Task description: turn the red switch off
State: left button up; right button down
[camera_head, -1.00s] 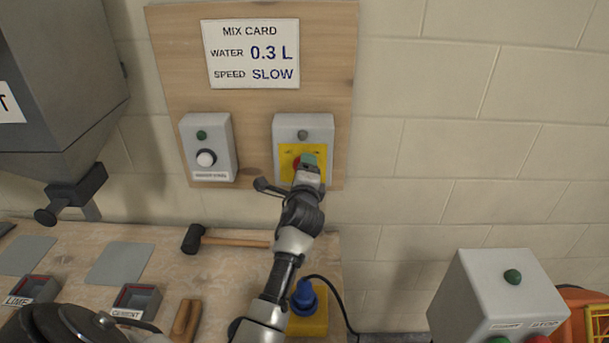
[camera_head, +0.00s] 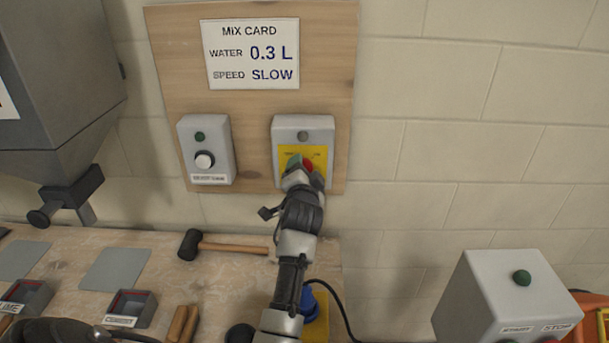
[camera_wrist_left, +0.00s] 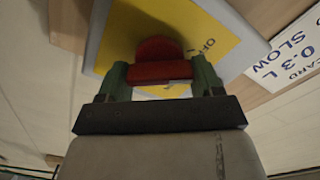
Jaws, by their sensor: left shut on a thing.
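The red switch (camera_head: 308,165) sits on a yellow plate (camera_head: 318,153) on the front of a grey box (camera_head: 303,122). It also shows in the left wrist view (camera_wrist_left: 158,62), with the word OFF on the plate beside it. My left gripper (camera_head: 299,165) reaches up to it and is shut on its red handle, between the green finger pads (camera_wrist_left: 162,80). The fingers and wrist hide part of the switch and plate. The small round lamp above the plate looks dull grey. My right gripper is not in view.
A second grey box with a white knob (camera_head: 204,160) is left on the same wooden board (camera_head: 255,105). A mallet (camera_head: 225,245) and small trays (camera_head: 131,308) lie on the bench below. A START/STOP box (camera_head: 508,300) stands lower right.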

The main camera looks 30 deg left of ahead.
pick_arm(q)
jog(key=shift+f+n, duration=0.1)
jog(key=shift+n, duration=0.7)
jog(key=o, duration=0.9)
jog(key=shift+o, duration=0.2)
